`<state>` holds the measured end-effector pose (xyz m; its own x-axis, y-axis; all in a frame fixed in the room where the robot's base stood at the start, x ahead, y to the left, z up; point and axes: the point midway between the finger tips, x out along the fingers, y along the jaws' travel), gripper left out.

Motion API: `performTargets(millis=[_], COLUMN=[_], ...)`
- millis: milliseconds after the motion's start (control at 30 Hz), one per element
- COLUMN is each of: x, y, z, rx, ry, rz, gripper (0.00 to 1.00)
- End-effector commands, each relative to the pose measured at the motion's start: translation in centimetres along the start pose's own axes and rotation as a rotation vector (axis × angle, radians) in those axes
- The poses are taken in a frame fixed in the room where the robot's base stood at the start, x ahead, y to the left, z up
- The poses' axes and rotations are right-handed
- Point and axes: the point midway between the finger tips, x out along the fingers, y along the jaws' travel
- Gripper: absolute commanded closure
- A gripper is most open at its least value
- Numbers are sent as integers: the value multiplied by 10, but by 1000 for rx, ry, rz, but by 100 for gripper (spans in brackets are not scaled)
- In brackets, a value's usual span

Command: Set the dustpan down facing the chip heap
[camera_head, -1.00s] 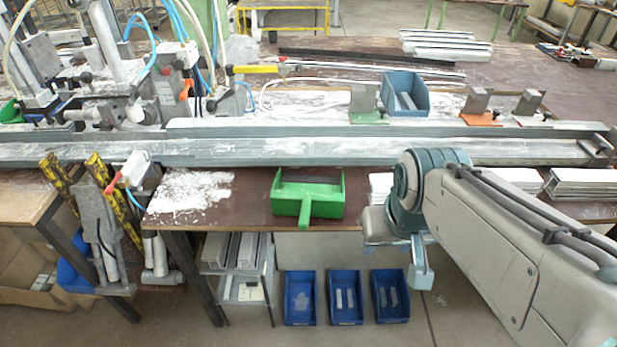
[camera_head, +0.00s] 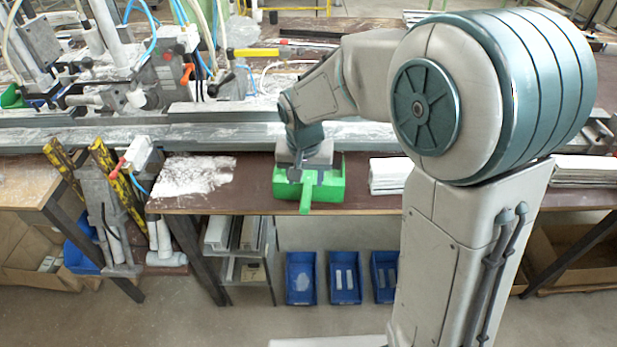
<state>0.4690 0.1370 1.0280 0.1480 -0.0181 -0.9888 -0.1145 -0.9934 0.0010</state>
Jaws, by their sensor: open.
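The green dustpan (camera_head: 329,188) lies on the brown bench top near its front edge. Its handle points toward the front, over the bench edge. The white chip heap (camera_head: 194,175) is a flat spread on the bench to the left of the dustpan, a short gap away. My gripper (camera_head: 307,178) is over the dustpan, at the base of the handle, with its fingers pointing down. It is open. My wrist hides the back and much of the inside of the dustpan. I cannot tell whether the fingers touch the handle.
The grey metal rail (camera_head: 220,139) runs along the bench behind the dustpan. White profiles (camera_head: 388,174) are stacked to its right. A clamp machine (camera_head: 150,85) with hoses stands at the back left. Blue bins (camera_head: 343,277) sit below the bench.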

Motion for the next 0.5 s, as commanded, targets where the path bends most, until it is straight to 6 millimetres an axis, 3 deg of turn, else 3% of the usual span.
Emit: performTargets(millis=[500], x=[6], y=[-2], z=[0], rx=[0], ry=[0], rz=[0], gripper=[53])
